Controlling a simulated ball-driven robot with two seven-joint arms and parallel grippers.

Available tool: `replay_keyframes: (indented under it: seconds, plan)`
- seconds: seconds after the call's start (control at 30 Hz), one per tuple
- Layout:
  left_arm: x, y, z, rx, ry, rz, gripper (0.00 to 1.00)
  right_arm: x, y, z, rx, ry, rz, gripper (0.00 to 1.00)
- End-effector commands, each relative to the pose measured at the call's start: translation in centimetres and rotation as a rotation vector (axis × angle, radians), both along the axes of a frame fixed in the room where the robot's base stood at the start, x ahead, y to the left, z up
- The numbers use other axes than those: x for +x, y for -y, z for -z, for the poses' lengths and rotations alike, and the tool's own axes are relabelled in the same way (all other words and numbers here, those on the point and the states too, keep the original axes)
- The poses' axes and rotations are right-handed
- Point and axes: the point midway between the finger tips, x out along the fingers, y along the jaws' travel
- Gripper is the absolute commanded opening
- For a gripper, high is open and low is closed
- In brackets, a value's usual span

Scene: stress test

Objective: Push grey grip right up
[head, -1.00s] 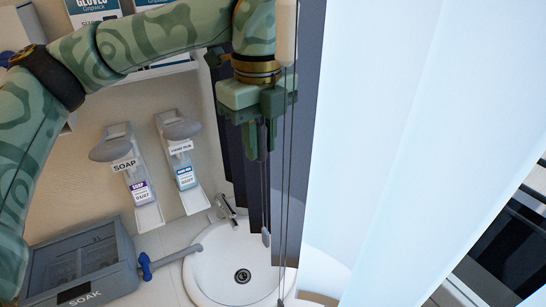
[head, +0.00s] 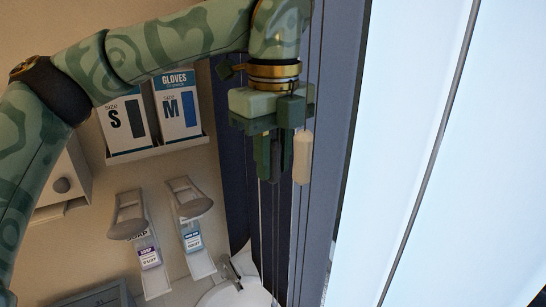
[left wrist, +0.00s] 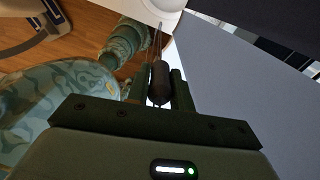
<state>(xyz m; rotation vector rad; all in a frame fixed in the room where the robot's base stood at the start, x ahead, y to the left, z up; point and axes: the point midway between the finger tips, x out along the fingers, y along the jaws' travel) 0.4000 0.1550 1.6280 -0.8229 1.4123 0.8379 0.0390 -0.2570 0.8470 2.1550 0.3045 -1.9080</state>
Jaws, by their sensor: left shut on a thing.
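My left gripper (head: 269,160) hangs fingers-down beside the blind cords, at the right end of my arm in the head view. In the left wrist view, its two fingers (left wrist: 160,90) are shut on a dark grey, rounded grip (left wrist: 160,82) on thin cords. In the head view the fingers hide this grip. A cream grip (head: 303,157) hangs just right of the fingers, level with them. My right gripper is not in view.
A bright white panel (head: 420,150) fills the right side. Soap dispensers (head: 148,250) and (head: 191,235) hang on the left wall, below glove boxes (head: 178,105). A basin (head: 225,295) lies below. Dark vertical panels stand behind the cords.

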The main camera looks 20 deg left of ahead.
Motion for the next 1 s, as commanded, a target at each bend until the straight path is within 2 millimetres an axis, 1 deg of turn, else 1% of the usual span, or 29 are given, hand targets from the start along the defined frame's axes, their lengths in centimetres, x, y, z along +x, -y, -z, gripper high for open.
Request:
replay_keyframes:
  seconds: [0.03,0.13,0.17,0.2,0.23,0.37,0.6,0.73,0.77,0.87,0.97,1.0]
  plan:
    - [0.1,0.0,-0.6,-0.008,0.013,-0.004,0.0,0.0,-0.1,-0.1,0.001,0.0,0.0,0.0]
    - [0.1,0.0,-0.7,-0.009,0.014,-0.004,0.0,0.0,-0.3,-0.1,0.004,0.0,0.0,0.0]
    - [0.1,0.0,-0.7,-0.009,0.014,-0.004,0.3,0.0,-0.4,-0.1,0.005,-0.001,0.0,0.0]
    - [0.1,0.0,-0.7,-0.009,0.014,-0.004,0.41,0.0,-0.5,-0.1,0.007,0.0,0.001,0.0]
    - [0.1,0.0,-0.7,-0.009,0.014,-0.004,0.44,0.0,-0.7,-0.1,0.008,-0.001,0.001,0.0]
    - [0.1,0.0,-0.6,-0.007,0.011,-0.003,0.44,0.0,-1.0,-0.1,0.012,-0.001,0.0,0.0]
    - [0.1,0.0,-0.4,-0.005,0.009,-0.002,0.44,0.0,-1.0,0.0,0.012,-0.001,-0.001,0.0]
    - [0.1,0.0,-1.0,-0.005,0.009,-0.003,0.44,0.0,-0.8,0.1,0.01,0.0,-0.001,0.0]
    - [0.1,0.0,-1.3,-0.004,0.009,-0.004,0.44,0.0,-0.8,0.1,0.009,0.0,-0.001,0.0]
    - [0.1,0.0,-3.2,-0.005,0.014,-0.005,0.44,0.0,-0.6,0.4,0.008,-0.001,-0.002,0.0]
    - [0.1,0.0,-5.9,-0.006,0.015,-0.006,0.44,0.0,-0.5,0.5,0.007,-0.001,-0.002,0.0]
    - [0.1,0.0,-7.1,-0.005,0.015,-0.007,0.44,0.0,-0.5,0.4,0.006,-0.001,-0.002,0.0]
